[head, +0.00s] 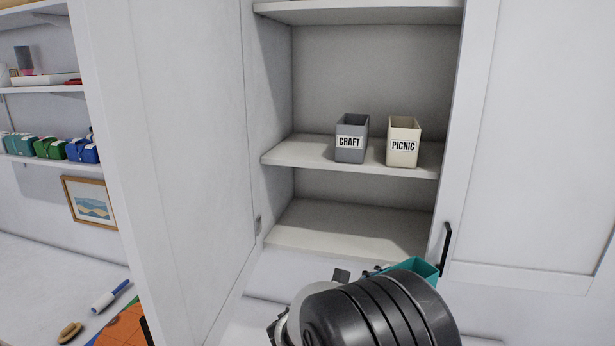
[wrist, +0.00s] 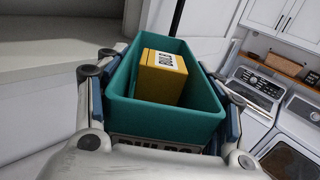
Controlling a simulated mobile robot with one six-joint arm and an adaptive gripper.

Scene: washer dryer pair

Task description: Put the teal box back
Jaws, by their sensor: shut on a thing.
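The teal box (wrist: 160,112) is an open-topped bin held in my gripper (wrist: 163,110), with a finger along each side of it. A yellow box (wrist: 164,76) with a partly readable dark-on-white label stands inside it. The teal box has a label on its near face, mostly hidden by my gripper. In the head view only a corner of the teal box (head: 417,267) shows behind my dark arm link, in front of the open cabinet. My gripper is mostly hidden there.
The cabinet's middle shelf (head: 310,152) holds a grey CRAFT bin (head: 350,140) and a cream PICNIC bin (head: 403,143), with bare shelf to their left. The lower shelf (head: 345,230) looks empty. An open door (head: 170,130) stands left. Washer and dryer (wrist: 262,100) are right in the wrist view.

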